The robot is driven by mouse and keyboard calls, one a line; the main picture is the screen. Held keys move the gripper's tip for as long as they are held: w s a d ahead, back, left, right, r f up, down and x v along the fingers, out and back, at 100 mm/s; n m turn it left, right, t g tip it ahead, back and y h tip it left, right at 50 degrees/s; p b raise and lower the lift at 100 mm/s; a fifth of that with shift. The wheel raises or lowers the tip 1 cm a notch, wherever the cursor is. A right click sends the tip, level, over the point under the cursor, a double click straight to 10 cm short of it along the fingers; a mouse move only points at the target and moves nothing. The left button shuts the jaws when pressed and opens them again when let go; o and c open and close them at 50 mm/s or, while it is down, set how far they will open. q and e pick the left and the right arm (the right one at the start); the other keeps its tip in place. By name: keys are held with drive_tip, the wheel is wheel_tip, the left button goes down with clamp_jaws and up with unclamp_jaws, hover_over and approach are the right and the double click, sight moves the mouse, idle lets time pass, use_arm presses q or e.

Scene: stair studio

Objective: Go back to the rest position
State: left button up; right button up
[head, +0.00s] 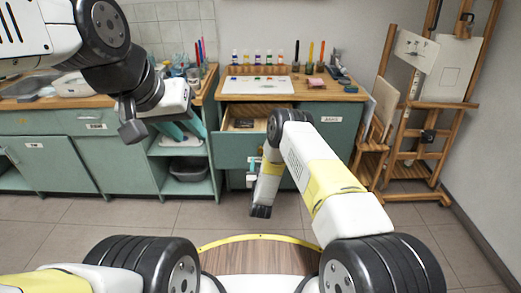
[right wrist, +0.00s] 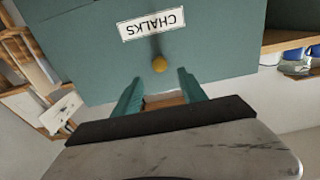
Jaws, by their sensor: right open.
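My left gripper (head: 184,130) hangs at the upper left of the head view. Its teal fingers are apart with nothing seen between them, in front of the cabinets. My right arm bends down in front of the open drawer (head: 236,150). My right gripper (head: 252,172) is mostly hidden there by my own arm. In the right wrist view my right gripper (right wrist: 160,92) is open. Its teal fingers point at a drawer front (right wrist: 90,60) labelled CHALKS, shown upside down. A round yellow knob (right wrist: 159,65) sticks out just beyond the fingertips; contact cannot be told.
The drawer juts out below the wooden counter (head: 335,93), with a dark item inside. A white board (head: 258,86), bottles and brushes stand on the counter. An easel (head: 428,135) stands right. A dark bin (head: 187,170) sits on the left shelf. The floor (head: 140,213) before the cabinets is clear.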

drive_tip(key=shift+w+r, duration=0.1)
drive_tip(key=w+r+g, duration=0.1)
drive_tip(key=w+r, duration=0.4)
drive_tip(key=r, duration=0.6)
drive_tip(key=s+d+r+g+y, duration=0.1)
drive_tip(key=s+d+r+g, duration=0.2)
drive_tip(key=r, duration=0.9)
drive_tip(key=s+d+r+g+y, duration=0.2)
drive_tip(key=s+d+r, duration=0.15)
drive_tip(key=r, duration=0.75)
drive_tip(key=s+d+r+g, duration=0.2)
drive_tip(key=s+r, duration=0.3)
drive_tip(key=s, duration=0.5)
drive_tip(key=s+d+r+g, duration=0.15)
drive_tip(key=s+r, duration=0.25)
drive_tip(key=s, duration=0.5)
drive_tip(key=s+d+g, duration=0.1)
drive_tip(key=s+d, duration=0.1)
drive_tip(key=s, duration=0.8)
drive_tip(key=s+d+g, duration=0.1)
drive_tip(key=s+d, duration=0.1)
drive_tip(key=s, duration=0.8)
drive_tip(key=shift+s+d+f+n+h, duration=0.15)
drive_tip(key=shift+f+n+h, duration=0.15)
drive_tip(key=shift+f+h, duration=0.15)
